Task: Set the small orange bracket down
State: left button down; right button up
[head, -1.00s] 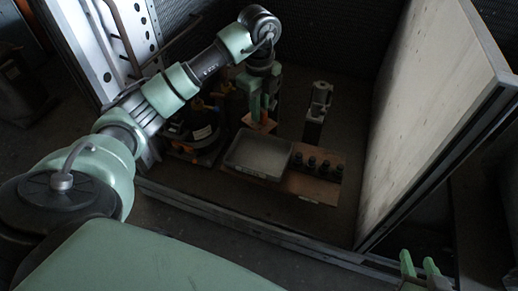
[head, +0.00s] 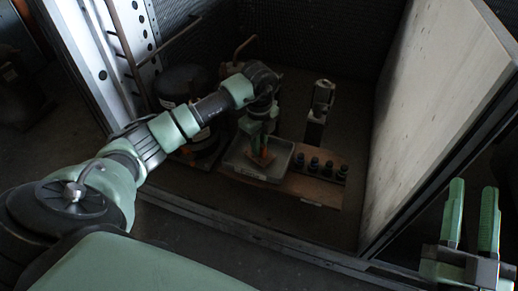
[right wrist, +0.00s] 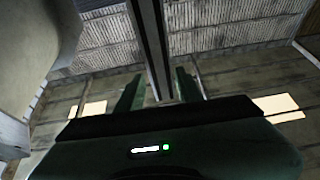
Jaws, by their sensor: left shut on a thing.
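The small orange bracket (head: 264,158) is in the fingers of my left gripper (head: 258,149), in the head view. The gripper points down and is shut on the bracket, over the grey tray (head: 236,166). I cannot tell whether the bracket touches the tray floor. My right gripper (head: 468,218) is at the lower right of the head view, outside the housing, with its fingers apart and nothing between them. Its fingers also show apart and empty in the right wrist view (right wrist: 160,88).
A brown board (head: 318,190) carries several dark knobs (head: 328,168) right of the tray. A dark upright device (head: 317,115) stands behind them. A round dark motor-like body (head: 188,88) is at left. A tall pale panel (head: 425,110) closes the right side.

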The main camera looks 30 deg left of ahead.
pick_arm(q)
jog(key=shift+f, duration=0.55)
pick_arm(e)
jog(key=shift+s+r+t, duration=0.4)
jog(key=shift+r+t, duration=0.1)
jog(key=shift+r, duration=0.25)
pick_arm(q)
jog(key=shift+f, duration=0.15)
jog(key=c, duration=1.4)
grip_release()
jog(key=shift+o, duration=0.2)
